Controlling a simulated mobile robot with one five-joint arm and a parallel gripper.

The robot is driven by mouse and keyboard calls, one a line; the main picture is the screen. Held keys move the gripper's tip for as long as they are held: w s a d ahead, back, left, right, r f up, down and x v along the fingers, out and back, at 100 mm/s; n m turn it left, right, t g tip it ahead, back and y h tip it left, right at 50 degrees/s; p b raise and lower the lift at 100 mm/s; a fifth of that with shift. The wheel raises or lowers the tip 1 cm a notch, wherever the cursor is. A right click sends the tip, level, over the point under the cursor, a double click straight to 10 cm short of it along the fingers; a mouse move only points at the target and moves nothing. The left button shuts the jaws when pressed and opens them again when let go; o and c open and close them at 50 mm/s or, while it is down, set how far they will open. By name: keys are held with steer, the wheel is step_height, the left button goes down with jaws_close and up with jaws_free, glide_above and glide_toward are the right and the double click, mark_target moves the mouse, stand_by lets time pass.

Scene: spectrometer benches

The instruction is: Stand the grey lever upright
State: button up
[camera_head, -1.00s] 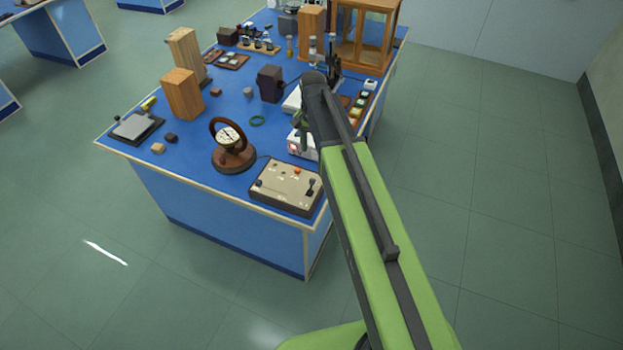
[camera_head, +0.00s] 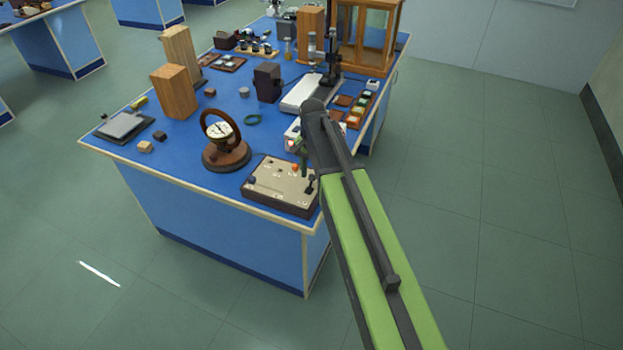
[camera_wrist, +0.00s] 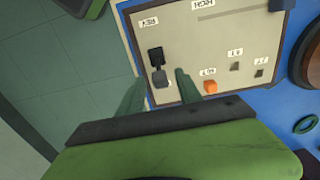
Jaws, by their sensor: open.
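The control box (camera_head: 270,200) has a beige top and dark sides and sits at the bench's near right corner. The lever (camera_head: 311,184) is at the right end of its top. In the wrist view the lever (camera_wrist: 157,58) has a dark part and a grey end, beside a REV label. It looks tilted, with the grey end toward my gripper. My gripper (camera_wrist: 159,80) is open and empty, its two green fingers on either side of the lever's grey end in the picture. I cannot tell the height gap. In the head view my gripper (camera_head: 302,152) is partly hidden by my arm.
An orange switch (camera_wrist: 210,87) and smaller dark switches stand on the box top. A round dial on a wooden base (camera_head: 226,155) is left of the box. A green ring (camera_head: 253,119) and wooden blocks (camera_head: 175,91) lie farther back. The floor right of the bench is clear.

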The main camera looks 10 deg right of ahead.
jaws_close()
